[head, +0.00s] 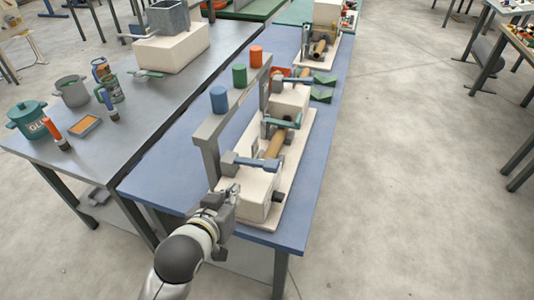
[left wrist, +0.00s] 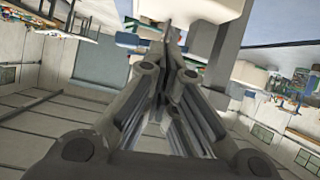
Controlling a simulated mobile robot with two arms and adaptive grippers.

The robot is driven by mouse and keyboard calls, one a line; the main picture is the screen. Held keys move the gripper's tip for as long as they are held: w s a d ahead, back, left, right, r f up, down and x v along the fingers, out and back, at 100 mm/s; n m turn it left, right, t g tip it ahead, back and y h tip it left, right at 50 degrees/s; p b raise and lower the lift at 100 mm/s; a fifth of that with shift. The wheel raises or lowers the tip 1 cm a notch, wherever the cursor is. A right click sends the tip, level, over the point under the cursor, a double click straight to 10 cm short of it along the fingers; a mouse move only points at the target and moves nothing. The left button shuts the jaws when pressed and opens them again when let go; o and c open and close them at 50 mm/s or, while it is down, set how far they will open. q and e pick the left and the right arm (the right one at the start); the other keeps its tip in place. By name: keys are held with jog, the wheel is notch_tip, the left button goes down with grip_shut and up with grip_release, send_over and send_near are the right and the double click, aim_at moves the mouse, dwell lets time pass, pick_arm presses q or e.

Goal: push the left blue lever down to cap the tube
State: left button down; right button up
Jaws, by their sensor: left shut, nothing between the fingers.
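The spiral winder has a cream body (head: 243,197) and stands on the blue table. Its left blue lever (head: 252,163) is a blue-grey bar, roughly level, with a block at its left end, above the near end of the body. A brown tube (head: 275,146) lies behind it along the winder. My left gripper (head: 232,191) is shut and empty, just below and left of the lever's block, close to the cream body. I cannot tell whether it touches anything. The left wrist view shows its closed fingers (left wrist: 168,45). My right gripper is in neither view.
A grey frame (head: 209,140) stands left of the winder, carrying blue, green and orange cylinders. A second lever (head: 283,122) sits farther back. Green blocks (head: 322,95) lie at the right. The grey table (head: 130,150) at left holds pots and tools. Open floor lies at right.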

pick_arm(q)
jog(key=w+d+r+t+h, duration=0.1)
jog(key=w+d+r+t, duration=0.1)
jog(key=r, duration=0.5)
jog(key=shift+w+d+h, duration=0.4)
jog(key=shift+w+d, duration=0.1)
jog(key=shift+d, duration=0.5)
jog(key=shift+f, duration=0.1)
jog(key=p, duration=0.3)
send_over(267, 168)
jog(key=shift+w+a+f, duration=0.1)
jog(key=shift+a+f, duration=0.05)
jog(key=shift+f, duration=0.4)
jog(key=shift+a+f, duration=0.1)
jog(key=shift+f, duration=0.45)
jog(key=f, duration=0.2)
jog(key=shift+d+f, duration=0.2)
jog(key=shift+f, duration=0.9)
jog(key=shift+d+f, duration=0.1)
